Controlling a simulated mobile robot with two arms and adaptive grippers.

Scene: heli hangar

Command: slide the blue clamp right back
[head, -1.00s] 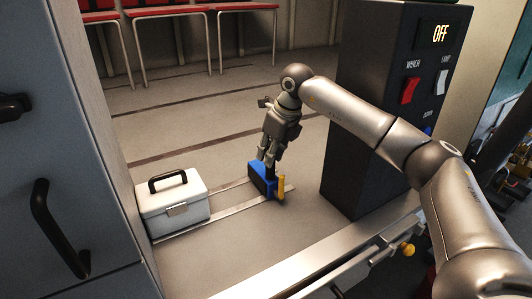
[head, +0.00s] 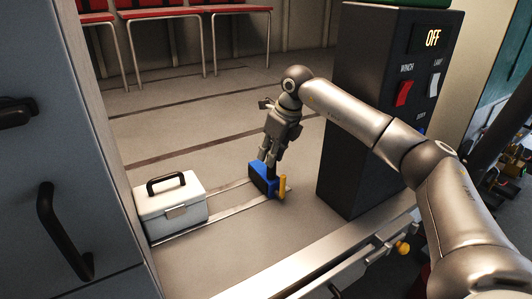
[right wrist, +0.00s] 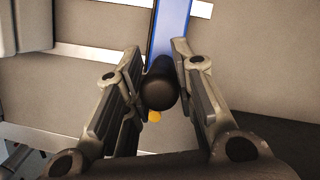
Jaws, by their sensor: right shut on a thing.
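The blue clamp (head: 262,180) sits at the right end of two flat metal rails (head: 225,194) on the floor. It has a yellow lever (head: 282,187) on its right side and a black knob on top. My right gripper (head: 268,162) comes down on it from above. In the right wrist view, the two fingers of my right gripper (right wrist: 157,95) are closed around the black knob (right wrist: 160,85), with the blue body (right wrist: 170,25) beyond. My left gripper is not in view.
A white box with a black handle (head: 172,210) stands at the left end of the rails, apart from the clamp. A dark control cabinet (head: 365,130) with an OFF display stands to the right. Red chairs (head: 180,10) are at the back. The floor behind is clear.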

